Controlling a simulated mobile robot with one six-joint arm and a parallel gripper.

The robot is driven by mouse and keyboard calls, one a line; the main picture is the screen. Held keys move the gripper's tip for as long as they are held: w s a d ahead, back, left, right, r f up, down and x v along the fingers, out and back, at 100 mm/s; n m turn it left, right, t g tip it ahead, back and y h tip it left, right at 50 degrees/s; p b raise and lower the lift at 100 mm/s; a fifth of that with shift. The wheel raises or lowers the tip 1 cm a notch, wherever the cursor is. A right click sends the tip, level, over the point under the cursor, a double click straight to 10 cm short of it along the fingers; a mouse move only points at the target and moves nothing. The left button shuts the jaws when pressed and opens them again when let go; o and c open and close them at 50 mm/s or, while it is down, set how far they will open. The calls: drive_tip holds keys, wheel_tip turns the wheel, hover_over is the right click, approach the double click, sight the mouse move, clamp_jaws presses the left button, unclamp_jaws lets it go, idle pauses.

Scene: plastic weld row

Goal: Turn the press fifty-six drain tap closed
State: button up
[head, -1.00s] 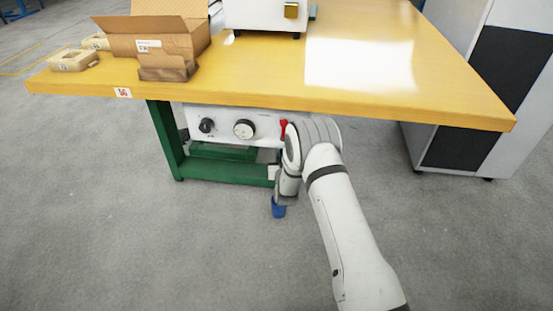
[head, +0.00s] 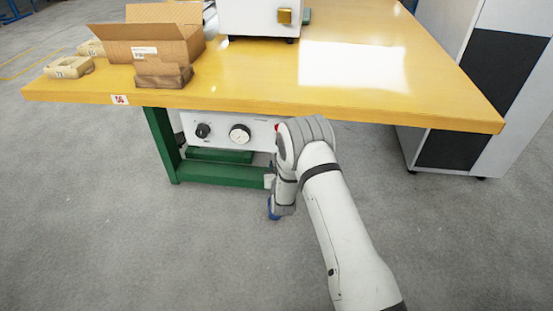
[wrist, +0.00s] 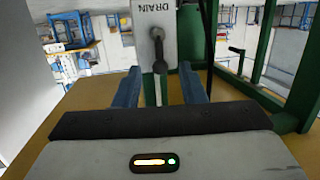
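In the head view my arm covers most of the tap area. Only a bit of red (head: 277,127) shows at the arm's edge, by the white control panel (head: 218,130).
A yellow bench (head: 330,85) numbered 56 overhangs the panel, on a green frame (head: 163,145). An open cardboard box (head: 150,42) and a white machine (head: 255,18) stand on it. A grey cabinet (head: 440,135) is at the right. The floor in front is clear.

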drive_tip(key=p+v, duration=0.1)
drive_tip(key=v, duration=0.3)
idle(0.3)
